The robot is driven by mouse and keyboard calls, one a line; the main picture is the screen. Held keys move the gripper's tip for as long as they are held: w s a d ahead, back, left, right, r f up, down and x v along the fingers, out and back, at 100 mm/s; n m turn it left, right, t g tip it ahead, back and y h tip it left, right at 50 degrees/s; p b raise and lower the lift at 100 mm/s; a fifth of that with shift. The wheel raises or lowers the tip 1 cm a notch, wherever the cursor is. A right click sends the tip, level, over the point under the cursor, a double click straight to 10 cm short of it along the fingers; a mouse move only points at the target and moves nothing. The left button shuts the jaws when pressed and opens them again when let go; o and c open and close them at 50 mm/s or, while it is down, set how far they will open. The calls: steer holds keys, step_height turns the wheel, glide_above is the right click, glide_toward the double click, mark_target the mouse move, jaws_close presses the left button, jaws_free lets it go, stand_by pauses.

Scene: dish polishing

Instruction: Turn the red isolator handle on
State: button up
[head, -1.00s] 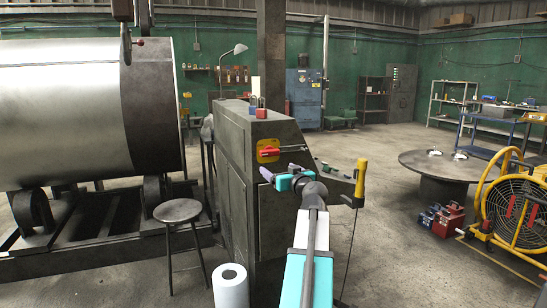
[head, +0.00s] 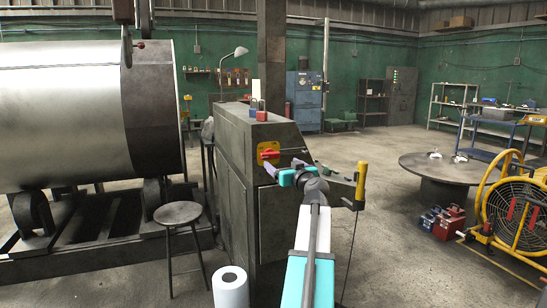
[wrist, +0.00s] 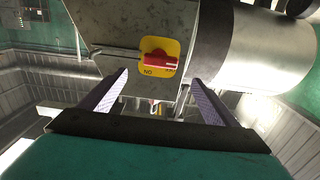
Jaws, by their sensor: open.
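The red isolator handle (head: 269,154) sits on a yellow plate (head: 262,161) on the face of the grey cabinet (head: 237,130). In the wrist view the red handle (wrist: 160,59) lies crosswise on its yellow plate, above the centre, with dark lettering at the plate's lower edge. My gripper (head: 280,175) is in front of the cabinet, close to the plate in the head view. In the wrist view my gripper (wrist: 160,79) is open, its two purple fingers on either side of the plate and apart from the handle. Nothing is between the fingers.
A thin rod (wrist: 115,50) runs beside the plate. A stool (head: 177,213) and a white paper roll (head: 230,287) stand at the lower left. A large metal drum (head: 65,110) is left of the cabinet. A yellow-handled tool (head: 361,180) stands right of my arm.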

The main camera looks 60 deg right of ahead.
mark_target(272, 156)
steer(key=shift+p+x, duration=0.45)
steer(key=shift+x, duration=5.2)
steer(key=shift+c, duration=0.5)
